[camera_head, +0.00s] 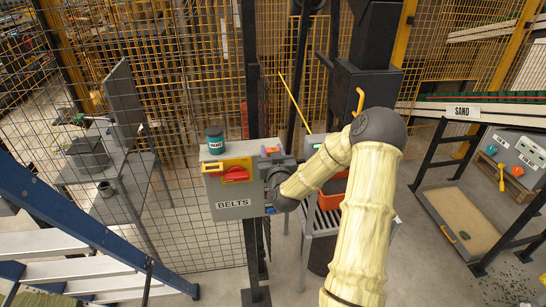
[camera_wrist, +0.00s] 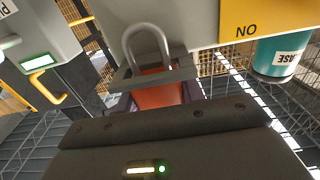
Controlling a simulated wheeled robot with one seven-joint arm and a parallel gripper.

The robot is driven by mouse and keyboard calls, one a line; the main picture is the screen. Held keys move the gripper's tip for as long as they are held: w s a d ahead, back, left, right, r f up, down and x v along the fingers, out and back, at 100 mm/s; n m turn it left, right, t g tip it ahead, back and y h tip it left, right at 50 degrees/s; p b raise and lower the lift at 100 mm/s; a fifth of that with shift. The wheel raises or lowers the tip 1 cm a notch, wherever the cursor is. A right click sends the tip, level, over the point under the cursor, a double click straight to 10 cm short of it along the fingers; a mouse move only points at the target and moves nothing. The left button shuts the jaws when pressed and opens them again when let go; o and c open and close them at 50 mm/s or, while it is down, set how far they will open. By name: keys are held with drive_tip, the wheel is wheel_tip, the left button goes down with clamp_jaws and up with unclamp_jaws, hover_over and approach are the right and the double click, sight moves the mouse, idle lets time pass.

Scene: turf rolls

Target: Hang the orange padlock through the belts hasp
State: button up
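The grey BELTS box (camera_head: 235,200) hangs on a dark post, with a red handle (camera_head: 235,174) on a yellow plate. The plate also shows in the wrist view (camera_wrist: 250,20). My gripper (camera_head: 276,178) is at the right side of the box. In the wrist view the orange padlock body (camera_wrist: 156,94) sits between my dark fingers, which appear closed on it. Its grey shackle (camera_wrist: 148,32) stands up in front of the box. A grey metal piece crosses at the shackle's base; I cannot tell whether it is the hasp or my fingertips, or whether the shackle passes through the hasp.
A teal tin (camera_head: 215,140) stands on top of the box and shows in the wrist view (camera_wrist: 280,55). A red-orange bin (camera_head: 331,190) on a grey rack is behind my arm. A blue-sided stair (camera_head: 75,220) is at lower left. Mesh fencing stands behind.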

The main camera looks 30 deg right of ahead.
drive_tip(key=c, duration=0.4)
drive_tip(key=shift+d+r, duration=0.1)
drive_tip(key=shift+r, duration=0.45)
wheel_tip(320, 180, up, 9)
drive_tip(key=b, duration=0.2)
drive_tip(key=shift+b, duration=0.3)
